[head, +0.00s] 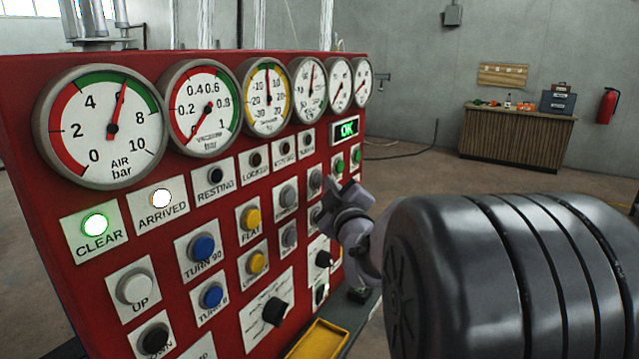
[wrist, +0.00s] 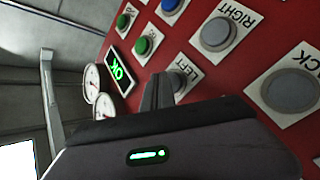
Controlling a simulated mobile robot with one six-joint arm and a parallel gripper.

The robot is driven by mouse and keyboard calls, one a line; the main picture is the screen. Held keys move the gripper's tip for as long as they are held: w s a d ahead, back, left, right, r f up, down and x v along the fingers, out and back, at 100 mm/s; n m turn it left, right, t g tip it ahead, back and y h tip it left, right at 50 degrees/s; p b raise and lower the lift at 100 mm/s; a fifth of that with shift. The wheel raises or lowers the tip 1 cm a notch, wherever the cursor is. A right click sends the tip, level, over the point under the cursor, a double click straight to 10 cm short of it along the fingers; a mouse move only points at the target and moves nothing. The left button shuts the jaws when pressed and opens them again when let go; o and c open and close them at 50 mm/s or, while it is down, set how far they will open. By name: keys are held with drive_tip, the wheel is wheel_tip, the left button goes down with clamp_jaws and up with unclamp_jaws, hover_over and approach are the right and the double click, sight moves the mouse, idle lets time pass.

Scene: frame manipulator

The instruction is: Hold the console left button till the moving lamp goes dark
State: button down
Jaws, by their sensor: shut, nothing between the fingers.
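The red console (head: 120,235) fills the left of the head view. In the wrist view the grey left button (wrist: 181,80), on a plate marked LEFT, is partly covered by my gripper (wrist: 157,80). My gripper is shut and empty, its tips at or just beside that button; I cannot tell if they press it. In the head view my gripper (head: 338,198) is at the console's right part and hides some buttons. The lamp row has CLEAR (head: 96,224) lit green and ARRIVED (head: 162,198) lit white. RESTING (head: 215,175) and the lamps right of it look dark; a moving label is not readable.
A grey RIGHT button (wrist: 217,33) and a larger grey button (wrist: 291,90) are close by in the wrist view. A green OK display (head: 346,130) is lit. A yellow tray (head: 320,340) lies below the console. A wooden cabinet (head: 515,138) stands far behind.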

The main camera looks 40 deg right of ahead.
drive_tip(key=shift+w+a+b, duration=0.15)
drive_tip(key=shift+w+b, duration=0.2)
drive_tip(key=shift+w, duration=0.05)
idle(1.4)
drive_tip(key=shift+s, duration=0.1)
idle(2.4)
drive_tip(key=shift+s+d+b, duration=0.3)
drive_tip(key=shift+s+b, duration=0.15)
drive_tip(key=shift+s, duration=0.2)
drive_tip(key=s, duration=0.1)
drive_tip(key=s+d, duration=0.1)
drive_tip(key=s, duration=0.1)
drive_tip(key=s+d+b, duration=0.1)
drive_tip(key=shift+s, duration=0.3)
